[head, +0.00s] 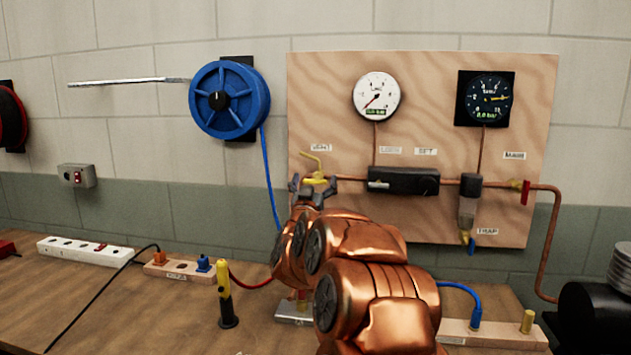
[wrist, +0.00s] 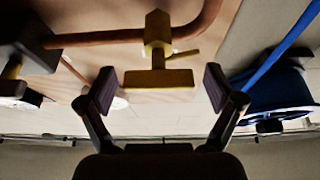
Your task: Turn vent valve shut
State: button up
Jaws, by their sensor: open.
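The yellow vent valve (head: 316,180) sits at the left end of the copper pipe on the plywood panel, below the "VENT" label. A thin bent yellow tube (head: 312,160) rises above it. In the wrist view the valve body (wrist: 157,32) is on the copper pipe, and its yellow handle bar (wrist: 158,79) lies crosswise, about parallel to the pipe. My gripper (head: 313,184) is right at the valve. In the wrist view my gripper (wrist: 158,88) is open, one finger beyond each end of the bar, with visible gaps. The lower part of the valve is partly hidden in the head view.
The panel (head: 420,215) also holds a white gauge (head: 376,97), a black gauge (head: 485,98), a black regulator block (head: 403,181) and a red main valve handle (head: 525,192). A blue hose reel (head: 229,100) hangs left. A yellow-black tool (head: 225,295) stands on the bench.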

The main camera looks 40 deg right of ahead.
jog(key=c, duration=1.2)
jog(key=shift+o, duration=0.2)
jog(key=shift+m, duration=0.3)
jog(key=shift+w+f+m+g+b, duration=0.15)
jog(key=shift+m+g+b, duration=0.2)
jog(key=shift+m+g, duration=0.3)
jog(key=m+g+h+b, duration=0.1)
jog(key=m+g, duration=0.1)
jog(key=m, duration=0.3)
jog(key=m+g, duration=0.1)
jog(key=m, duration=0.1)
jog(key=m+g, duration=0.1)
jog(key=m, duration=0.2)
jog(key=shift+g, duration=0.25)
jog(key=m+g, duration=0.1)
jog(key=m, duration=0.2)
jog(key=m+g, duration=0.1)
jog(key=m, duration=0.2)
jog(key=shift+f+y+b, duration=0.1)
jog(key=shift+y+b, duration=0.2)
jog(key=shift+s+m+g+y, duration=0.1)
jog(key=shift+m+g+y, duration=0.25)
jog(key=shift+m, duration=0.8)
jog(key=shift+s+m+g+y, duration=0.1)
jog(key=shift+m+g+y, duration=0.2)
jog(key=shift+m, duration=0.8)
